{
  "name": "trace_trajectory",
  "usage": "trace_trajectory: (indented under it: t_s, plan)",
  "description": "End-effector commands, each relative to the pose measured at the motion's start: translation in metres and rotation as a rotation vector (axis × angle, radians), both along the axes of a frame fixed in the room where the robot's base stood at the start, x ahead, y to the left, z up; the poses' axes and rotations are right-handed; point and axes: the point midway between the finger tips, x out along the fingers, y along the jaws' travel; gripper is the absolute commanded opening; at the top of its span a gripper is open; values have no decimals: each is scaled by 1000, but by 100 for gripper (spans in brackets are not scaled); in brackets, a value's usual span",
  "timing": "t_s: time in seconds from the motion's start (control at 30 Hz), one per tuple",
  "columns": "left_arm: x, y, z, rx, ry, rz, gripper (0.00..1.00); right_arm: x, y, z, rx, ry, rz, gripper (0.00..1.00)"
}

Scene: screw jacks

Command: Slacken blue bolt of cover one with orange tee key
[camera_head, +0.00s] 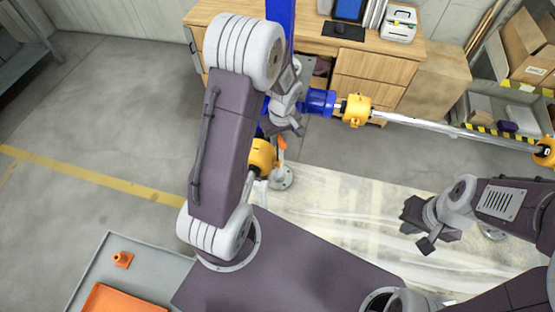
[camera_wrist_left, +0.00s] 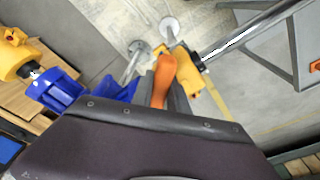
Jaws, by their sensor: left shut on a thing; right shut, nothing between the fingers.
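My left gripper (camera_head: 292,124) is shut on the orange tee key (camera_wrist_left: 162,80), whose orange handle shows between its fingers in the left wrist view. In the head view only a small orange part of the key (camera_head: 281,142) shows below the fingers. A yellow fitting (camera_head: 262,158) is just below the gripper, and also lies just beyond the key in the left wrist view (camera_wrist_left: 188,72). I cannot tell if the key touches it. No blue bolt can be made out, and I cannot tell which part is cover one. My right gripper (camera_head: 424,228) is shut and empty above the pale sheet.
A blue post (camera_head: 281,25) and blue fitting (camera_head: 318,102) stand beside my left gripper. A silver tube (camera_head: 450,128) runs right between yellow fittings (camera_head: 355,110). A wooden desk (camera_head: 370,68) stands behind. A grey tray (camera_head: 95,272) with orange items is at lower left.

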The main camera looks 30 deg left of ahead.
Motion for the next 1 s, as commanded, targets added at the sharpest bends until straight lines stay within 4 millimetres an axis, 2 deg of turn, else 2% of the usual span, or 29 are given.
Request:
trace_trajectory:
  t_s: [0.13, 0.23, 0.6, 1.0]
  plan:
    - [0, 0, 1, 0, -1, 0, 0, 0, 0, 1, 0, 0, 0, 0]
    - [0, 0, 10, 0, -1, 0, 0, 0, 0, 9, 0, 0, 0, 0]
    - [0, 0, 72, 0, -1, 1, 0, 0, 0, 59, 0, 0, 0, 0]
    - [0, 0, 70, 0, 0, 0, 0, 0, 0, 56, 0, 0, 0, 0]
